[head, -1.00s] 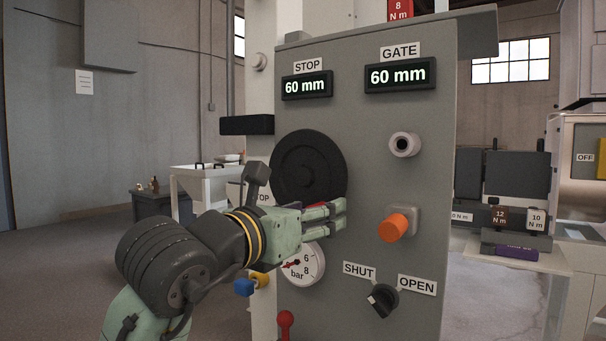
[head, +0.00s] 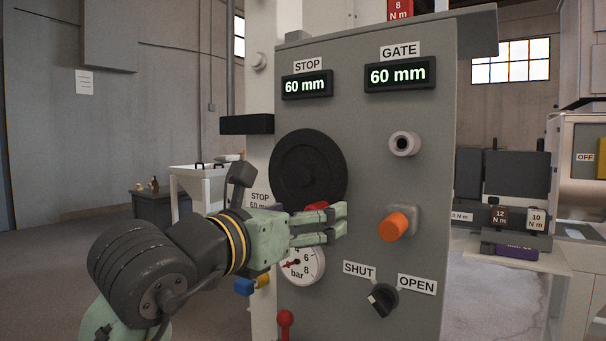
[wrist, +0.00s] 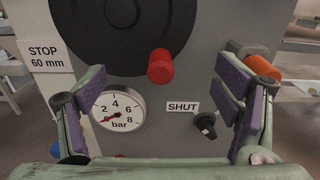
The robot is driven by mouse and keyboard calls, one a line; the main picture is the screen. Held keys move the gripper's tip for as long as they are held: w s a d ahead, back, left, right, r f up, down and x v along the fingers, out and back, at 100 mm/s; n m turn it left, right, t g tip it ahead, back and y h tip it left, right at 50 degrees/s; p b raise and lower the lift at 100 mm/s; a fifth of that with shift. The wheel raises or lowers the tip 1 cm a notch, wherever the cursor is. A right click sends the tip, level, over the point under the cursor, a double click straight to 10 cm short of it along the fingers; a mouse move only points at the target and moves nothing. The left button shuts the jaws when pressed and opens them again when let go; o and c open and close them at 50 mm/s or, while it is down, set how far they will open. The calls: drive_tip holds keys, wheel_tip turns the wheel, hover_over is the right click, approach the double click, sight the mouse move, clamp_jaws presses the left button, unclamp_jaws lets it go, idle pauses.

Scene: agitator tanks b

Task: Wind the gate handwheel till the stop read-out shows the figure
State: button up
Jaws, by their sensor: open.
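The black handwheel (head: 300,165) is on the grey panel's front, with a red crank knob (head: 317,206) at its lower edge, partly behind my fingers. In the wrist view the wheel (wrist: 115,25) fills the top and the red knob (wrist: 160,66) stands out toward me. My gripper (head: 340,224) is open just below and in front of the knob. In the wrist view its fingers (wrist: 165,95) are wide apart, with the knob ahead between them, gripped by neither. The STOP read-out (head: 306,85) shows 60 mm. The GATE read-out (head: 399,75) shows 60 mm. A label (wrist: 46,57) reads "STOP 60 mm".
A bar gauge (wrist: 118,108) sits below the wheel. An orange knob (head: 394,226) and a SHUT/OPEN selector (head: 382,299) are to the right. A red-topped lever (head: 285,318) is low on the panel. A side table (head: 520,258) stands right.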

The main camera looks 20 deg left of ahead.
drive_tip(key=v, duration=0.3)
drive_tip(key=shift+s+a, duration=0.1)
drive_tip(key=shift+s, duration=0.25)
